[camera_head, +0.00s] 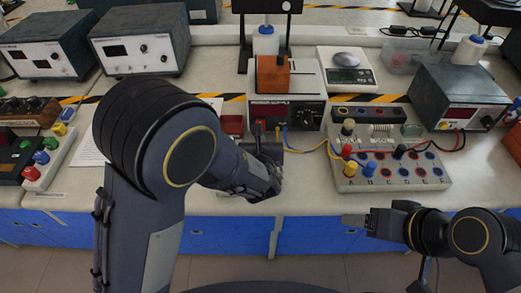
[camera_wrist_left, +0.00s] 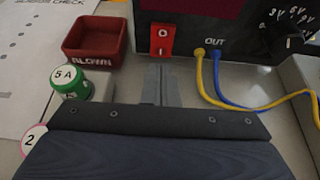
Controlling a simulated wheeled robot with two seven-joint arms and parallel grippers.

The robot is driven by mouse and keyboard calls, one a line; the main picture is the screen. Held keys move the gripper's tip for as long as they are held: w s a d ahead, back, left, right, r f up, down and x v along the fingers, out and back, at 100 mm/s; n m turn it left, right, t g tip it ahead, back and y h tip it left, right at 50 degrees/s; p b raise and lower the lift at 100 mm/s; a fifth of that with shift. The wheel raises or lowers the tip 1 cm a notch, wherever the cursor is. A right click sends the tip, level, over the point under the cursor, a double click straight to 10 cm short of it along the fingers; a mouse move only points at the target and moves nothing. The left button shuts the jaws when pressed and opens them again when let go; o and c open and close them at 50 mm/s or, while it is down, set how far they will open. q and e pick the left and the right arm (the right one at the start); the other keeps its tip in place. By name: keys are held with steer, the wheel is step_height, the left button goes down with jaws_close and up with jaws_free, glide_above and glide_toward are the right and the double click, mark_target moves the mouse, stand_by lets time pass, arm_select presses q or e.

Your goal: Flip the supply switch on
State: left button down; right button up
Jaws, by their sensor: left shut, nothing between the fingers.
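The power supply (camera_head: 312,118) is a box with a dark front panel, a display and a knob. Its red supply switch (camera_wrist_left: 162,38), marked O at the top and I at the bottom, is on the left of the panel in the left wrist view. My left gripper (camera_wrist_left: 160,70) is shut and empty, its fingertips just below and in front of the switch; whether they touch cannot be told. In the head view my left gripper (camera_head: 259,138) hides part of the supply's lower left. My right gripper (camera_head: 345,218) is low at the right, away from the supply; its jaw opening is unclear.
Yellow and blue leads (camera_wrist_left: 222,95) run from the OUT sockets right of my left fingers. A red tray (camera_wrist_left: 96,40) and a green 5 A cap (camera_wrist_left: 70,82) stand to the left. A terminal board (camera_head: 392,172) with wires lies right of the supply.

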arm_select(q)
steer(key=shift+w+f, duration=0.1)
steer(key=shift+w, duration=0.8)
steer(key=shift+w+f+t+b, duration=0.25)
steer(key=shift+f+b, duration=0.25)
steer(key=shift+b, duration=0.75)
steer(key=shift+r, duration=0.45)
steer(key=shift+p, duration=0.3)
steer(key=shift+r, duration=0.1)
steer(key=shift+r+p, duration=0.5)
steer(key=shift+r, duration=0.3)
